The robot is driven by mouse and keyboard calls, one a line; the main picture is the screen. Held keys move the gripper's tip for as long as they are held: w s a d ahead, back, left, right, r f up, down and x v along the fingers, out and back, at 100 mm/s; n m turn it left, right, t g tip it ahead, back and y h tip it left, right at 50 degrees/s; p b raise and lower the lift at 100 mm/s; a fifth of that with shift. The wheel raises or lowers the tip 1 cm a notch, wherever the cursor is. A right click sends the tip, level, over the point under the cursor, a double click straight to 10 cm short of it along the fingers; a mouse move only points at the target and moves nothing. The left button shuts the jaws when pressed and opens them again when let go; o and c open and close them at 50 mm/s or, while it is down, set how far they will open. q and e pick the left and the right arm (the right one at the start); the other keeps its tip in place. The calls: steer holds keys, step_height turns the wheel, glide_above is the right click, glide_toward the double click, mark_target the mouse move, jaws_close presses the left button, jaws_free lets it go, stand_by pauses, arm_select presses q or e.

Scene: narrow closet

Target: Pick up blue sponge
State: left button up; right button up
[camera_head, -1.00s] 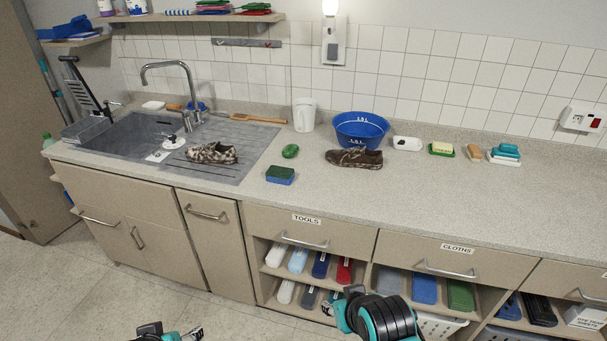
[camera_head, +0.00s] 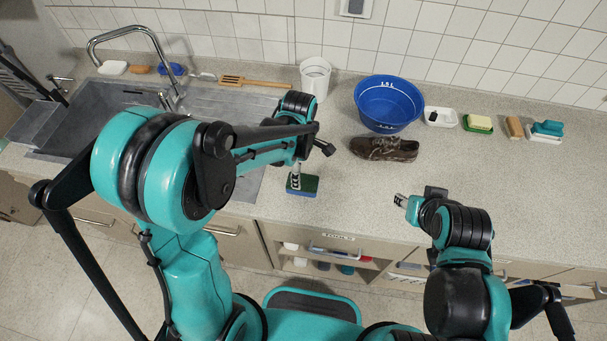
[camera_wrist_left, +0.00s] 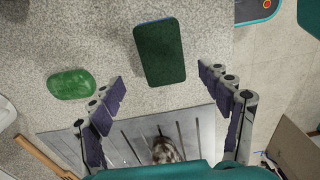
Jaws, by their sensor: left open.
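The blue sponge (camera_head: 302,186) lies on the counter near its front edge, with a green scouring face up. In the left wrist view the sponge (camera_wrist_left: 160,53) shows this green face and a thin blue edge. My left gripper (camera_head: 298,170) is above the sponge and partly hidden by my own arm. In the left wrist view my left gripper (camera_wrist_left: 163,98) is open and empty, and the sponge lies ahead of the gap between its fingers. My right gripper (camera_head: 402,201) is by the counter's front edge, right of the sponge; its jaw opening is too small to tell.
A green oval piece (camera_wrist_left: 71,84) lies beside the sponge. A brown shoe (camera_head: 384,148), a blue basin (camera_head: 388,104) and a white cup (camera_head: 314,78) stand nearby.

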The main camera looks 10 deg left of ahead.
mark_target(302, 182)
arm_select(q)
steer(key=f, duration=0.2)
steer(key=f+b, duration=0.1)
steer(key=f, duration=0.1)
steer(key=f+b, duration=0.1)
steer(key=f, duration=0.1)
steer(key=shift+s+d+f, duration=0.2)
steer(key=shift+d+f, duration=0.1)
steer(key=shift+d, duration=0.1)
steer(key=shift+c, duration=0.3)
steer(key=c, duration=0.8)
